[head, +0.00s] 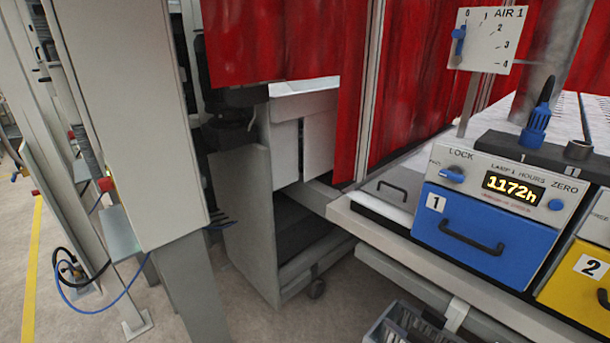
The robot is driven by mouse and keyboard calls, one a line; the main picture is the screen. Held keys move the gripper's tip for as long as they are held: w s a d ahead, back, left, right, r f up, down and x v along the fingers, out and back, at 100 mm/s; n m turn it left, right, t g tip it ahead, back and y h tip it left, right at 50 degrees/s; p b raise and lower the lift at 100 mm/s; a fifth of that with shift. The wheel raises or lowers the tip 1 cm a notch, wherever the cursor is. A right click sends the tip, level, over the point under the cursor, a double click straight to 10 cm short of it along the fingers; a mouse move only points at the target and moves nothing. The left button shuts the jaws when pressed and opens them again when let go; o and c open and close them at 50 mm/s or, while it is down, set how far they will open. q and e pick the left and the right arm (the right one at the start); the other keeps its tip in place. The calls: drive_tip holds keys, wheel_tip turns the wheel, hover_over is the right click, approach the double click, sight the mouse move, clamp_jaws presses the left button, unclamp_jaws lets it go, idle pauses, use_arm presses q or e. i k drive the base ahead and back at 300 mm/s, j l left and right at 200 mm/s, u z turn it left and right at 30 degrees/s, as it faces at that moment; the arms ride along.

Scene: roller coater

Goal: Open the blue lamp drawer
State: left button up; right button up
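The blue lamp drawer (480,236), marked 1, is at the right of the head view, with a dark bar handle (471,238) across its front. It looks shut, its front sitting below the grey control panel (505,186). The panel carries a blue LOCK knob (453,174) at left, an hours display (513,187) reading 1172h, and a blue ZERO knob (556,204) at right. Neither of my grippers is in view.
A yellow drawer (577,284) marked 2 stands right of the blue one, cut by the frame edge. An AIR 1 dial plate (494,45) rises behind. A grey crate (388,326) sits below. Red curtains (300,40) hang behind; a grey cabinet (245,200) stands left.

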sight(507, 248)
drive_tip(key=k+l+z, duration=0.1)
drive_tip(key=z, duration=1.05)
drive_tip(key=i+l, duration=0.05)
